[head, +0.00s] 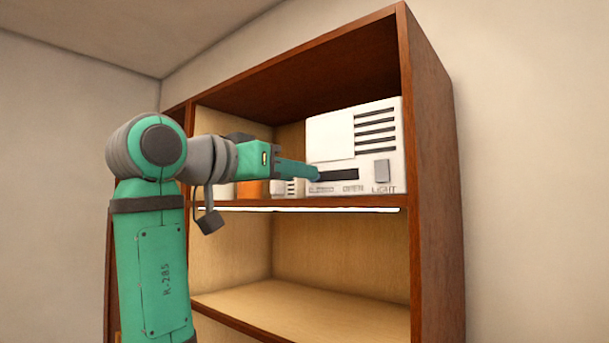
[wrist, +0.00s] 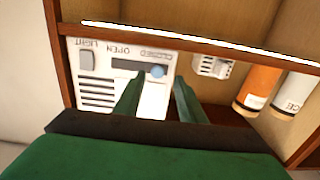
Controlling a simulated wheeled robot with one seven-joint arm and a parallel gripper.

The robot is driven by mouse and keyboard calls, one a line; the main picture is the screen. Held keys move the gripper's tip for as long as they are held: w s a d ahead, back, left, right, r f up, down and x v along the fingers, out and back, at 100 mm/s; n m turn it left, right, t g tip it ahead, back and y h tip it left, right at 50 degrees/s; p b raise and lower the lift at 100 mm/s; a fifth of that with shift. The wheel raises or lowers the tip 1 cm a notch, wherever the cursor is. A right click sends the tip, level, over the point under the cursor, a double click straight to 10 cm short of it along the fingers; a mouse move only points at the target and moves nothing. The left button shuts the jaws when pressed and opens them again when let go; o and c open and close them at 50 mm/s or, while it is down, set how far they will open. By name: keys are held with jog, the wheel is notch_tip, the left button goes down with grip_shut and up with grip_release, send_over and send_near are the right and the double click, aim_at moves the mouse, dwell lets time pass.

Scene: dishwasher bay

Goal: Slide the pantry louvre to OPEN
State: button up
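The pantry louvre unit (head: 397,165) is a white box on the upper shelf. It has a light panel, several dark slits, and a dark slider slot (head: 338,176). A blue knob (wrist: 158,71) sits at the CLOSED end of that slot; the OPEN label lies towards the other end. The wrist view shows the unit upside down. My gripper (wrist: 160,80) is open, its two green fingers apart, with the knob in line with the gap near their tips. I cannot tell whether they touch it. In the head view my gripper (head: 314,172) reaches the slot's left end.
A grey LIGHT switch (head: 381,170) is on the same unit, right of the slot. An orange container (wrist: 261,87), a white one (wrist: 291,95) and a small white slitted box (wrist: 212,66) stand beside it. The lower shelf (head: 310,305) is empty.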

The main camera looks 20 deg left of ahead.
jog(key=x, duration=0.3)
jog(key=shift+d, duration=0.35)
